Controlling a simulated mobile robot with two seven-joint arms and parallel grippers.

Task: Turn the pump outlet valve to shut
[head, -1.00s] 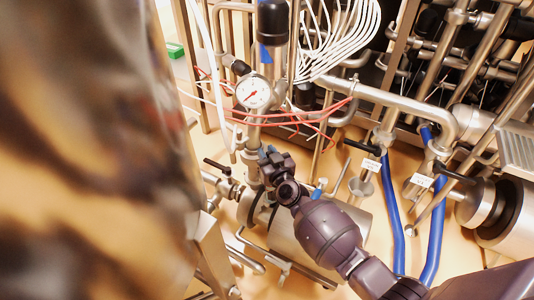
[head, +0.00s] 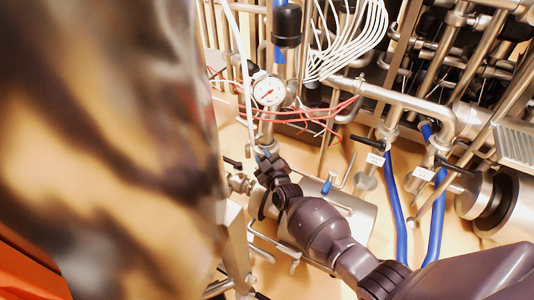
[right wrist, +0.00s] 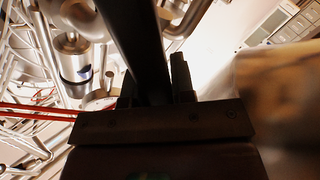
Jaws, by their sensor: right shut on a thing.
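My right gripper (head: 267,160) is below the pressure gauge, at the upright pipe. In the right wrist view its fingers (right wrist: 155,80) are shut on a long black bar (right wrist: 142,40), which looks like a valve handle. The bar runs up and away between the fingers. In the head view my gripper hides the held part and the valve body behind it, so I cannot tell how far it is turned. Another black handle (head: 232,163) shows just left of my gripper, on a small side fitting. My left gripper is not in view.
The round gauge (head: 269,92) and red wires (head: 315,112) are just above my gripper. A blue-tipped lever (head: 328,185) is close on the right. Labelled black-handled valves (head: 368,143) and blue hoses (head: 397,215) stand farther right. A blurred shape (head: 110,150) blocks the left.

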